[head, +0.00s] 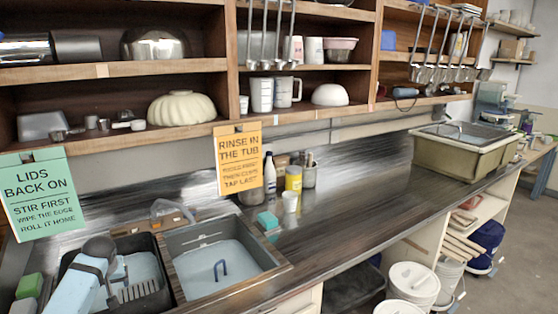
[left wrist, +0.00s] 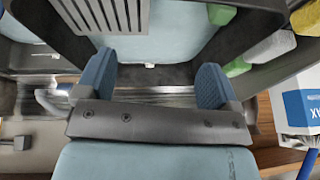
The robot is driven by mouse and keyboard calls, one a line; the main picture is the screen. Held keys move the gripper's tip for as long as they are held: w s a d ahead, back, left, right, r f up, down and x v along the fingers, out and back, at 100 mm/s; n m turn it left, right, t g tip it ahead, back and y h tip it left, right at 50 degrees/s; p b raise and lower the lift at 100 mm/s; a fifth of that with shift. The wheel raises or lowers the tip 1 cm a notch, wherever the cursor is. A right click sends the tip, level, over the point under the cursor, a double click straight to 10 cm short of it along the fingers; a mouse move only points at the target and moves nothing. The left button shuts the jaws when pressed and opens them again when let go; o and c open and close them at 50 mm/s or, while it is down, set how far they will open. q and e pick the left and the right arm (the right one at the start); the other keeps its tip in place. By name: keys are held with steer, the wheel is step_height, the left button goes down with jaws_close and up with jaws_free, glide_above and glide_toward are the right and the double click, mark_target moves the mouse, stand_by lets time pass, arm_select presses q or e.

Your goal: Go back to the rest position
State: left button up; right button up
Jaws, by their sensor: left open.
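My left gripper (left wrist: 155,80) is open in the left wrist view, its two blue fingers spread apart with nothing between them. In the head view my left arm is at the lower left, over the black tub (head: 155,243). Where the fingertips are there is hard to make out. My right gripper is not in view.
A sink-like basin (head: 280,262) with a blue handle stands right of the black tub. Green blocks (head: 28,287) lie left of it. Two hanging signs (head: 40,195) (head: 238,160) and shelves are above. The counter's middle (head: 365,190) is clear; an olive tub (head: 455,158) stands far right.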

arm_select(q)
steer(key=w+d+r+m+t+h, duration=0.1)
steer(key=w+d+r+m+t, duration=0.2)
steer(key=w+r+m+t, duration=0.7)
steer(key=s+d+f+h, duration=0.2)
steer(key=s+d+f, duration=0.5)
steer(key=s+f, duration=0.3)
steer(key=s+d+f+h, duration=0.2)
steer(key=s+d+f, duration=0.5)
steer(key=s+f, duration=0.3)
steer(key=s+d+f, duration=0.2)
steer(key=s+d, duration=0.1)
steer(key=s, duration=0.6)
steer(key=s+d+f+n+g+h, duration=0.1)
steer(key=s+d, duration=0.3)
steer(key=s, duration=0.5)
steer(key=s+d+f+g, duration=0.1)
steer(key=s+d+f, duration=0.2)
steer(key=s, duration=0.7)
steer(key=shift+d+f+n+h+b, duration=0.3)
steer(key=shift+d+f, duration=0.1)
steer(key=shift+f, duration=0.2)
